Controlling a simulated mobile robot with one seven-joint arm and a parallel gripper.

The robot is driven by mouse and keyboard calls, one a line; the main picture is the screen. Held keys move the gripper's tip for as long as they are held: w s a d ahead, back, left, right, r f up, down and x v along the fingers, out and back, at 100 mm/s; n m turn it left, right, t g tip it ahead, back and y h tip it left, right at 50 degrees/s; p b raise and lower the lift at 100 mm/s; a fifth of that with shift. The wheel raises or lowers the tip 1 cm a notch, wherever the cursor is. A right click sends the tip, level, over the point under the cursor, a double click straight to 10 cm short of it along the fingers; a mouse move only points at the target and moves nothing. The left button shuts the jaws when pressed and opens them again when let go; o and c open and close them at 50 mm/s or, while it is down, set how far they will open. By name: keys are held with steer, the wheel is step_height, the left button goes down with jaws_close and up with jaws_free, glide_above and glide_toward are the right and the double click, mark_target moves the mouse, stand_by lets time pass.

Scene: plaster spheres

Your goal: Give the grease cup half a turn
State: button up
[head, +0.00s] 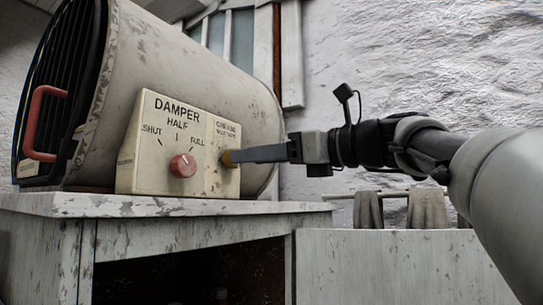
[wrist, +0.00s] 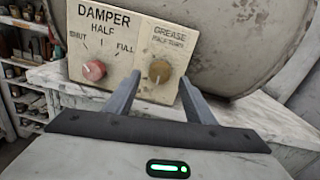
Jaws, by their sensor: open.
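The grease cup is a small brass-coloured round knob (wrist: 160,71) with a pale pointer mark, on the right part of a cream panel (wrist: 148,30) under the words "GREASE HALF TURN". In the head view the grease cup (head: 228,158) is partly hidden by my finger. My gripper (wrist: 160,85) is open, its fingers pointing at the panel with one on each side of the cup. I cannot tell whether either finger touches it. My gripper also shows in the head view (head: 236,156), reaching in from the right.
A red damper knob (head: 182,165) sits left of the cup on the same panel, marked SHUT, HALF, FULL. The panel is on a large worn drum (head: 185,65) with a red handle (head: 42,122), standing on a chipped white bench (head: 150,206). Shelves (wrist: 25,70) stand at left.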

steer(key=v, duration=1.4)
steer(key=shift+d, duration=0.2)
steer(key=shift+s, duration=0.15)
steer(key=s+a+f+n+g+h, duration=0.2)
steer(key=f+n+h, duration=0.25)
steer(key=f, duration=1.05)
steer(key=s+a+f+n+g+h, duration=0.1)
steer(key=s+a+f+n+h, duration=0.3)
steer(key=f, duration=1)
steer(key=s+d+f+n+g+h, duration=0.1)
steer(key=s+d+f+n+h, duration=0.2)
steer(key=f+n, duration=0.4)
steer(key=s+d+f+n+g+h, duration=0.1)
steer(key=s+d+f+n+h, duration=0.2)
steer(key=f+n, duration=0.5)
step_height(320, 180, down, 5)
steer(key=shift+s+r, duration=0.1)
steer(key=shift+s, duration=0.25)
